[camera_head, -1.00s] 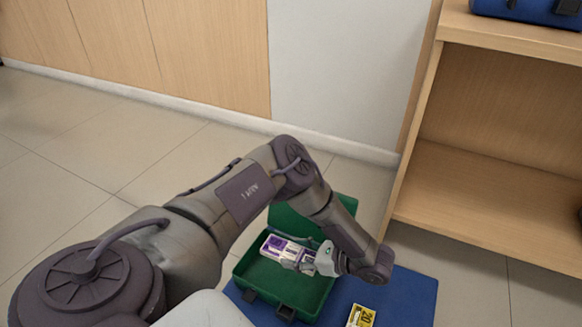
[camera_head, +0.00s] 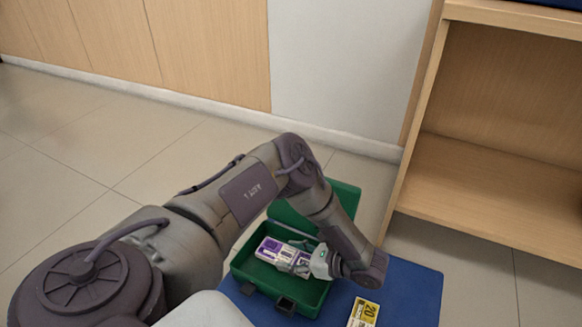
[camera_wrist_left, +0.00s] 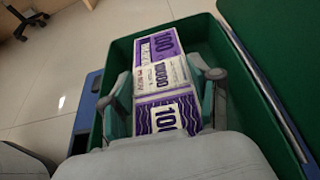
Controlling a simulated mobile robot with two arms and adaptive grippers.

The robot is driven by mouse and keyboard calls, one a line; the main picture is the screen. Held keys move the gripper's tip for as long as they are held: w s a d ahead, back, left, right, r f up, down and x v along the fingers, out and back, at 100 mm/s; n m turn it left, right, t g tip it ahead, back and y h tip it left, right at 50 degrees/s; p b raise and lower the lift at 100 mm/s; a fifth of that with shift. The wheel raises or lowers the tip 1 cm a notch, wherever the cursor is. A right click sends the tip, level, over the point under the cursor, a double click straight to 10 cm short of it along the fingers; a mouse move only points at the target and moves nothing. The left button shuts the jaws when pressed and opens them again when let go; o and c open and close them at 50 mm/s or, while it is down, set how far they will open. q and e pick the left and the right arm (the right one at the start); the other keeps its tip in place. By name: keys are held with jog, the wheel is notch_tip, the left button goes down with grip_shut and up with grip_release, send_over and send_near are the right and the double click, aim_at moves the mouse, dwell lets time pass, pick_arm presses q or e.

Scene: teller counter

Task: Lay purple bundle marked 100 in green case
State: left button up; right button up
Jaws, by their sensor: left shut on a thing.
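The purple bundle marked 100 (camera_head: 272,248) is purple and white with a white band. My left gripper (camera_head: 302,257) is shut on it, and the bundle lies within the outline of the open green case (camera_head: 250,272). In the left wrist view the bundle (camera_wrist_left: 162,72) points away between the two fingers of my left gripper (camera_wrist_left: 165,92), with the case walls (camera_wrist_left: 120,50) around it. Whether the bundle touches the case floor cannot be told. The green lid (camera_head: 342,198) stands open at the back. My right gripper is not in view.
The case stands on a blue mat (camera_head: 408,295) on the tiled floor. A yellow bundle marked 20 (camera_head: 364,312) lies on the mat to the right of the case. A wooden shelf (camera_head: 480,205) stands at the right, and a wall runs behind.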

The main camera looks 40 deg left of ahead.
pick_arm(q)
jog(key=shift+f, duration=0.5)
jog(key=o, duration=1.2)
jog(key=shift+r, duration=0.15)
